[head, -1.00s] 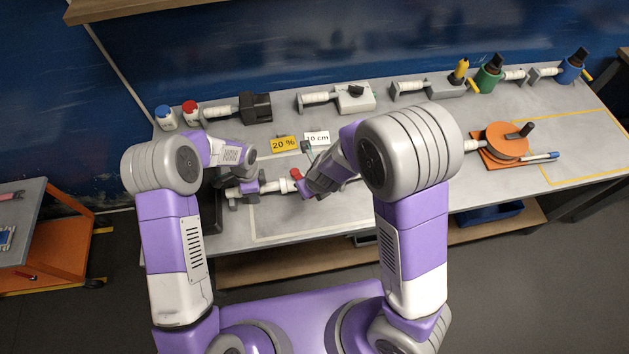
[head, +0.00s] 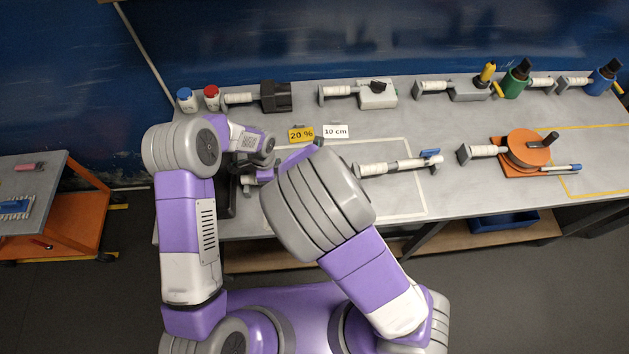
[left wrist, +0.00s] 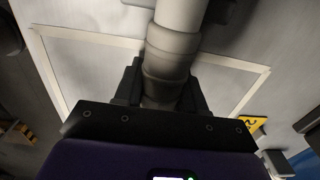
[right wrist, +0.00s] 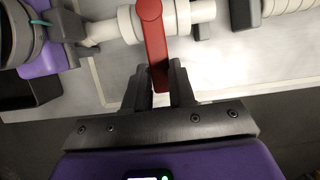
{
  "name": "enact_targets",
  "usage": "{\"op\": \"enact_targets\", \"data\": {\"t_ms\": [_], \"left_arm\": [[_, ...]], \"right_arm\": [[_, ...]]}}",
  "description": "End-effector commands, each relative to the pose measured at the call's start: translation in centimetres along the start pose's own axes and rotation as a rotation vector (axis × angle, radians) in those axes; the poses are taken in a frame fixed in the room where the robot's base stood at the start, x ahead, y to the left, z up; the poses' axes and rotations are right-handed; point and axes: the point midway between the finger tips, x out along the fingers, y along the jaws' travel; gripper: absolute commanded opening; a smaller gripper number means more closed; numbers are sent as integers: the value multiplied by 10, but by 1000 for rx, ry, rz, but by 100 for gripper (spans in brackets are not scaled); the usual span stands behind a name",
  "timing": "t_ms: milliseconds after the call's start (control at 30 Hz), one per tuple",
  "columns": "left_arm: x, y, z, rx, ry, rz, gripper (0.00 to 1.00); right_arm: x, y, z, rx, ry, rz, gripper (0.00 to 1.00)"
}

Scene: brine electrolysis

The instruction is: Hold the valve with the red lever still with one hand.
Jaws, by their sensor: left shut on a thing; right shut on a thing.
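The valve with the red lever shows in the right wrist view as a white ringed pipe body (right wrist: 186,14) with a flat red lever (right wrist: 153,40) across it. My right gripper (right wrist: 160,84) is shut on the lever's end. My left gripper (left wrist: 160,92) is shut on a ringed, pipe-like section (left wrist: 171,58), apparently the valve's end; a paler pipe runs on from it. In the head view my left gripper is at the bench's left part, mostly hidden, and my right arm covers the right gripper and red lever.
A valve with a blue lever (head: 398,165) lies right of my right arm. A yellow 20 % card (head: 301,134) and a white 10 cm card (head: 336,131) stand behind. An orange reel (head: 530,148) is farther right. Bottles and fittings line the bench's back.

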Motion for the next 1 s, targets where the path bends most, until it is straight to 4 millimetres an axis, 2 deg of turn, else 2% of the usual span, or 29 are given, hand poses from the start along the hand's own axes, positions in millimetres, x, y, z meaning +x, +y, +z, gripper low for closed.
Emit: {"op": "enact_targets", "data": {"t_ms": [267, 300, 467, 767, 1000], "left_arm": [[0, 0, -1, 2, 1, 0, 0], [0, 0, -1, 1, 1, 0, 0], [0, 0, -1, 1, 1, -1, 0], [0, 0, 0, -1, 0, -1, 0], [0, 0, 0, -1, 0, -1, 0]], "right_arm": [[0, 0, 0, -1, 1, 0, 0], [0, 0, 0, -1, 1, 0, 27], [0, 0, 0, -1, 0, 0, 51], [-1, 0, 0, -2, -1, 0, 51], [-17, 2, 1, -8, -4, 1, 51]]}}
